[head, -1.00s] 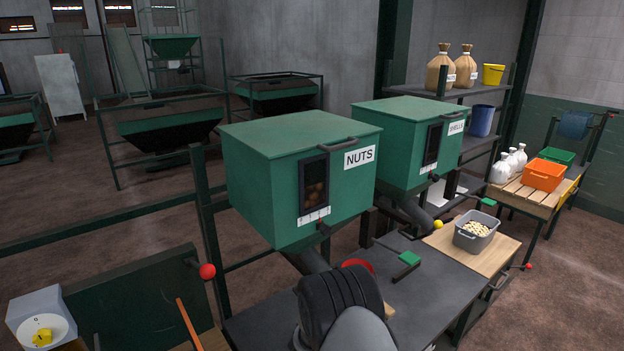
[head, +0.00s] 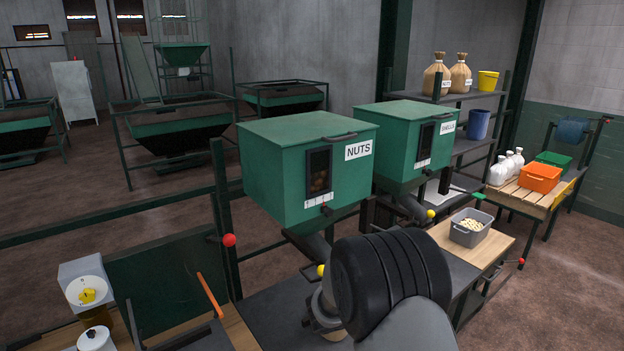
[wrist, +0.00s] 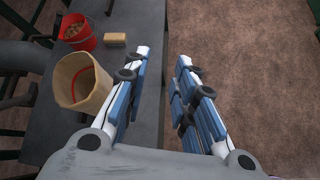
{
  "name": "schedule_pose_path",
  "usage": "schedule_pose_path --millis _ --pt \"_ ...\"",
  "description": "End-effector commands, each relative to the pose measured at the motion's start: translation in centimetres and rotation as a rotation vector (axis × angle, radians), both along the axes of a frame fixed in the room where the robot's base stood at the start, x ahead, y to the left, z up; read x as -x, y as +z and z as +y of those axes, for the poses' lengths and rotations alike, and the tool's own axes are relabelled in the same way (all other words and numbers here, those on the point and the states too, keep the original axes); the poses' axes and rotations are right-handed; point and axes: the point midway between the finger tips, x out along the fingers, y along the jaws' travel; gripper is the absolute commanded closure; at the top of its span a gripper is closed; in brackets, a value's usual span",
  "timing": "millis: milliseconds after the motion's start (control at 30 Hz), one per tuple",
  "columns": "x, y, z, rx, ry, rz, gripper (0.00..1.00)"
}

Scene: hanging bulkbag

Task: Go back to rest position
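In the wrist view my gripper (wrist: 162,57) is open, with its two blue-padded fingers spread apart and nothing between them. The left finger is over the grey bench top (wrist: 142,18) near its edge, and the right finger is over the brown floor. In the head view my dark arm link fills the lower middle in front of the bench, and the gripper fingers cannot be made out there.
In the wrist view, a beige bucket (wrist: 70,88), a red bucket of nuts (wrist: 77,42) and a yellowish block (wrist: 115,40) are left of my gripper. Green NUTS (head: 280,190) and SHELLS (head: 385,150) hoppers stand behind the bench. A grey bin (head: 467,235) is at right.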

Motion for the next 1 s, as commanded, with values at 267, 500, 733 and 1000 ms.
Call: schedule_pose_path --millis 267,500,733,1000 --pt "8.8 12.0 -5.0 -0.285 -0.462 -0.208 0.75" --pt "19.8 18.0 -6.1 -0.599 -0.868 -0.364 0.75" --pt "29.8 20.3 -3.7 -0.94 -1.213 -0.468 0.75" --pt "37.4 20.5 1.2 -1.309 -1.499 -0.499 0.75"
